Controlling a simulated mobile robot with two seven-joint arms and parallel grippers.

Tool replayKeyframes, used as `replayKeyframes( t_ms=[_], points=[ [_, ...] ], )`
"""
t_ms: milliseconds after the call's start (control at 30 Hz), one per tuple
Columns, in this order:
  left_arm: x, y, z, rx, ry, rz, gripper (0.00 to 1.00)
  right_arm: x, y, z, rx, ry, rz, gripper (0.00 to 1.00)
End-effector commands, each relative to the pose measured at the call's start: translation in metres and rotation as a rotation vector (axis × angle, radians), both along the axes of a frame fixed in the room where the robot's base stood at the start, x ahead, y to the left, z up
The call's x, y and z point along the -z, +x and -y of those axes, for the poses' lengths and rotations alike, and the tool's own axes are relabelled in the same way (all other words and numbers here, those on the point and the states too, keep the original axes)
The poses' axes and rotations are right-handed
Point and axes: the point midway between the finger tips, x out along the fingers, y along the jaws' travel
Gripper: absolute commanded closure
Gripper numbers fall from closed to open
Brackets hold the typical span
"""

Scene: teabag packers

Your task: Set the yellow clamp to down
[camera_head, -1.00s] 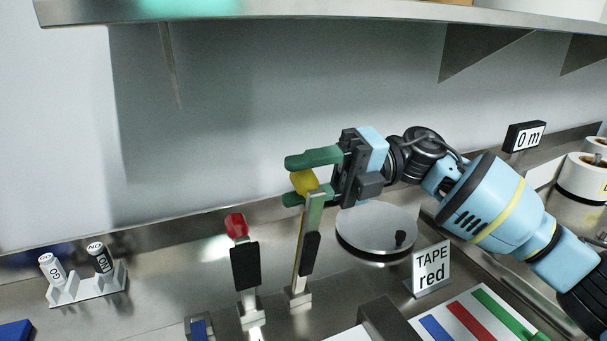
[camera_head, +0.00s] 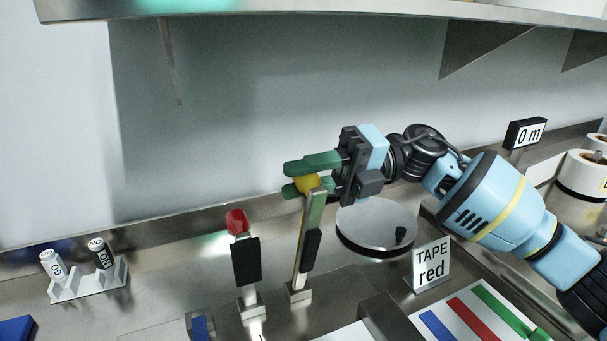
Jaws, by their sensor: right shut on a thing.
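The yellow clamp (camera_head: 306,235) is an upright lever with a yellow knob (camera_head: 307,184) on top, a metal bar and a black grip, standing on a small block on the steel counter. It leans slightly right at the top. My right gripper (camera_head: 303,177) comes in from the right with green fingers, one above the other. It is shut on the yellow knob, and the fingers hide part of it. The red clamp (camera_head: 245,262) stands upright just left of it, with a red knob and a black grip. My left gripper is not in view.
A round metal disc (camera_head: 365,222) with a black knob lies behind the sign "TAPE red" (camera_head: 431,265). A card with coloured stripes (camera_head: 470,318) is at the front right. A rack (camera_head: 88,284) holding two labelled cylinders stands at left. A shelf (camera_head: 330,14) hangs overhead.

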Motion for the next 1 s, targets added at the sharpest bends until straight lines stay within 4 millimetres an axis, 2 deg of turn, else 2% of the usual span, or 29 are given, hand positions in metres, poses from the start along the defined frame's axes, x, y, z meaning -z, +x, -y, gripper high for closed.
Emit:
replayKeyframes(
  t_ms=[167, 400, 700, 1000],
  points=[
    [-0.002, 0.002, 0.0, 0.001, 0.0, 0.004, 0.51, 0.003, -0.015, 0.005, -0.001, 0.019, 0.058, 1.0],
    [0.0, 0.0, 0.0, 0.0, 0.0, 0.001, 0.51, 0.015, -0.052, 0.017, -0.002, 0.068, 0.203, 1.0],
    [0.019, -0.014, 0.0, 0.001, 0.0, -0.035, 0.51, 0.043, -0.099, 0.033, -0.001, 0.135, 0.408, 1.0],
    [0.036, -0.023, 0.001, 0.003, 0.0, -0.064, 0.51, 0.061, -0.126, 0.041, 0.0, 0.178, 0.54, 1.0]
  ],
)
